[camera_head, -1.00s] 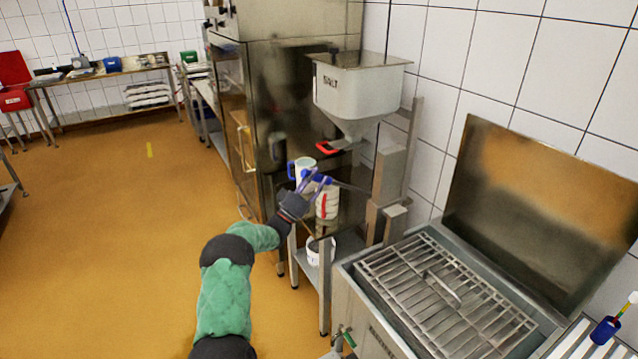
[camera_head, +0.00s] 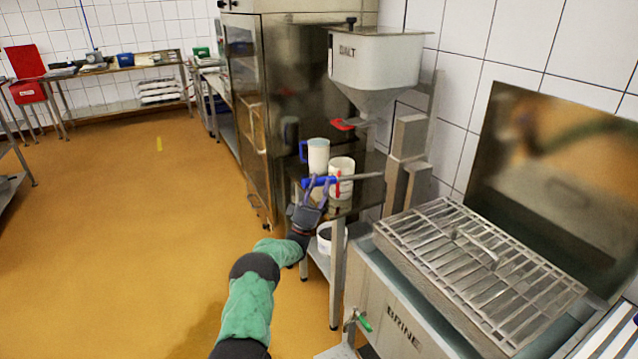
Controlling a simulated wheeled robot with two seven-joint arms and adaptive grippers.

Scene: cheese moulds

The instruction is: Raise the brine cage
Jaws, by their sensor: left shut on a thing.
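The brine cage (camera_head: 478,262) is a grey metal grid with a handle on top, at the right. It sits raised at or above the rim of the tank marked BRINE (camera_head: 395,318). A metal lever (camera_head: 362,177) with a blue grip (camera_head: 315,182) runs left from the post (camera_head: 402,160) beside the tank. My left gripper (camera_head: 314,194) is shut on the lever's blue grip, which the fingers partly hide. My right gripper is not in view.
The tank's lid (camera_head: 560,180) stands open behind it. A SALT hopper (camera_head: 372,75) hangs above a small steel table. A white jug with a blue handle (camera_head: 318,155) and one with a red handle (camera_head: 342,168) stand close behind the lever. The floor (camera_head: 120,240) at left is clear.

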